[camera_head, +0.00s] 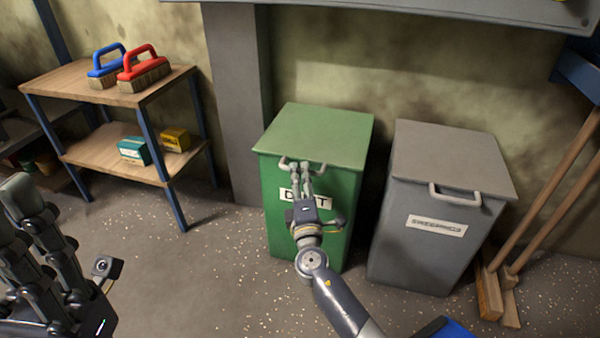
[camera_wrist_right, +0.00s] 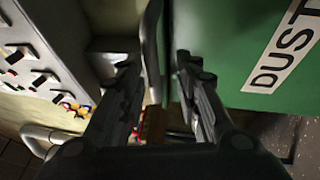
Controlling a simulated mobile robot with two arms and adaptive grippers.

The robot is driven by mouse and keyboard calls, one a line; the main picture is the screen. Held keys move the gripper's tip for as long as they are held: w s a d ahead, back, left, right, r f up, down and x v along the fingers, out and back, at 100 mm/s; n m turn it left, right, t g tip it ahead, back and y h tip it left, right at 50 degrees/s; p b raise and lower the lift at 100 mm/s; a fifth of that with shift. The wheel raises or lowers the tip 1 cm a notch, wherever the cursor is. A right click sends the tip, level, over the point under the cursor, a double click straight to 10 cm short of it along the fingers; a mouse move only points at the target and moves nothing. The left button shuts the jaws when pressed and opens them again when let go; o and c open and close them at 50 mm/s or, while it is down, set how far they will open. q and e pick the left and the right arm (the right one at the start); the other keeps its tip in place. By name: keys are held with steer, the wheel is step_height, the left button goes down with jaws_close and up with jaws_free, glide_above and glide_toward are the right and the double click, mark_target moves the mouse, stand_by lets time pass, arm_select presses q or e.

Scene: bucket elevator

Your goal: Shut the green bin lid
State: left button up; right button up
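The green bin (camera_head: 345,195) stands left of a grey bin and carries a DUST label. Its green lid (camera_head: 315,133) lies over the top and looks down; I see no clear gap under it. A pale bar handle (camera_head: 318,168) is at the lid's front edge. My right gripper (camera_head: 303,172) is at this handle, fingers apart. In the right wrist view the handle (camera_wrist_right: 150,50) shows between the open fingertips (camera_wrist_right: 157,65), with space beside it. My left gripper (camera_head: 25,215) is open and empty at the left, far from the bin.
A grey bin (camera_head: 420,235) with its lid down stands at the right, with wooden-handled tools (camera_head: 545,215) beside it. A shelf (camera_head: 105,88) at the left holds a blue brush (camera_head: 107,68), a red brush (camera_head: 143,72) and small boxes. The floor (camera_head: 170,270) in front is clear.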

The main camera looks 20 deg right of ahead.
steer(key=v, duration=1)
steer(key=shift+f, duration=0.1)
